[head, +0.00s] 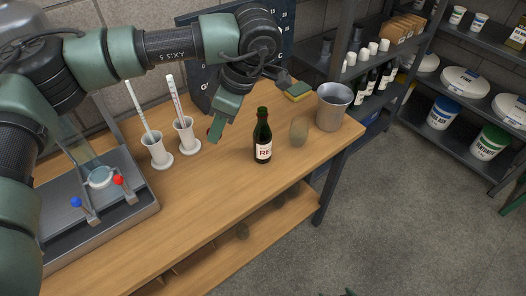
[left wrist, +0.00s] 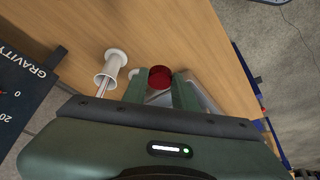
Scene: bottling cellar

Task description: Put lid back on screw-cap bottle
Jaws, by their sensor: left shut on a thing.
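The dark green bottle (head: 263,137) with a white label stands upright on the wooden bench, and no red lid shows on its neck. My left gripper (head: 216,132) is left of the bottle, apart from it, pointing down at about the height of its neck. In the left wrist view the red round lid (left wrist: 160,77) sits between the fingers of my left gripper (left wrist: 158,84), which is shut on it. The bottle is not clearly seen in the left wrist view. My right gripper is not in view.
A brownish see-through glass (head: 298,131) and a metal bucket (head: 333,106) stand right of the bottle, with a sponge (head: 299,91) behind. Two white cylinders (head: 158,154) (head: 186,137) with rods stand left of the gripper. The bench (head: 215,205) is clear in front.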

